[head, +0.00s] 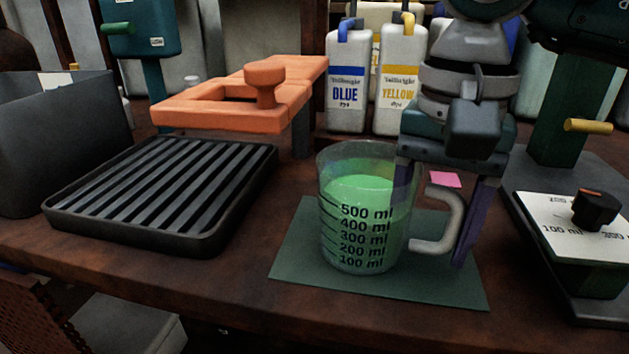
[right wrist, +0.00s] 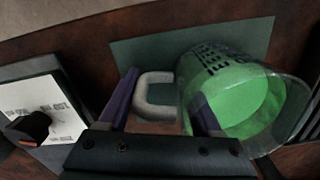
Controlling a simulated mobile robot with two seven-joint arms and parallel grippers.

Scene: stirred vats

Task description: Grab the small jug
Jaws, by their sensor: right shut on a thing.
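The small jug (head: 352,225) is a clear measuring jug with black marks up to 500 ml, filled with green liquid. It stands upright on a dark green mat (head: 300,272), its light grey handle (head: 453,222) to the right. My right gripper (head: 437,225) points down over the handle side and is shut on the jug at its handle. In the right wrist view the handle (right wrist: 154,97) lies between the two purple fingers (right wrist: 165,88), beside the jug (right wrist: 245,105). Exact finger contact is hard to see. My left gripper is not in view.
A black ribbed tray (head: 150,240) and an orange frame with a knob (head: 262,85) are to the left. Blue (head: 347,110) and yellow (head: 400,115) dye bottles stand behind. A dial panel (head: 575,225) is at right. The table's front edge is close.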

